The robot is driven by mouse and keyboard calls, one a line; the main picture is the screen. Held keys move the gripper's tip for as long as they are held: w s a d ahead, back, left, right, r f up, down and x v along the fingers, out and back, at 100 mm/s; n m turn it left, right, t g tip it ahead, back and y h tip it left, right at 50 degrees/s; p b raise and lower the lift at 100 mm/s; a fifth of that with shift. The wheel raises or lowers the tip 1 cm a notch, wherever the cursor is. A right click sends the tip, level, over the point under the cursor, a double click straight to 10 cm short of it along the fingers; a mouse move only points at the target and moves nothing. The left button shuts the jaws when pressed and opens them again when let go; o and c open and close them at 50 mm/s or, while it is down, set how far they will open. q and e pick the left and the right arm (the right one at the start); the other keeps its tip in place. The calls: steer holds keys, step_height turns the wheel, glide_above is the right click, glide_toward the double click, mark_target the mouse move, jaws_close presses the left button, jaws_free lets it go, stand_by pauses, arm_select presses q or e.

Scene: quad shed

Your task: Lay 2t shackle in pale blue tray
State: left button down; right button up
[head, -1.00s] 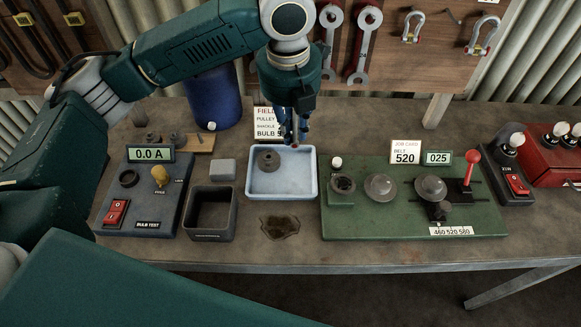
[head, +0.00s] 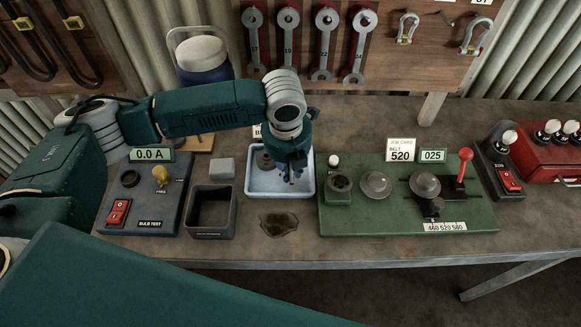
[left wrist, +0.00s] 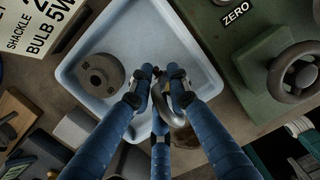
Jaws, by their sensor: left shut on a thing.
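The pale blue tray (head: 282,194) sits on the bench, and its inside also shows in the left wrist view (left wrist: 178,37). A grey pulley-like wheel (left wrist: 101,75) lies in it, toward the tray's left side. My left gripper (head: 290,177) points down over the tray's right part. In the left wrist view its blue fingers (left wrist: 162,92) are shut on a small grey shackle (left wrist: 187,99) with a reddish pin end. The fingers partly hide the shackle, and I cannot tell whether it touches the tray floor. My right gripper is not in view.
A green pulley rig (head: 350,220) stands close right of the tray. A dark open bin (head: 212,222), a grey block (head: 221,168) and the bulb tester (head: 145,205) are left. A dark stain (head: 278,225) lies in front. Two shackles (head: 406,28) (head: 475,36) hang on the board.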

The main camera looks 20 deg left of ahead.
arm_select(q)
steer(key=shift+s+f, duration=0.2)
steer(key=shift+f, duration=0.35)
steer(key=c, duration=1.7)
jaws_free()
steer(key=shift+f, duration=0.15)
steer(key=shift+o, duration=0.2)
step_height(320, 180, up, 13)
steer(key=s+b, duration=0.1)
steer(key=b, duration=0.1)
steer(key=shift+s+r, duration=0.2)
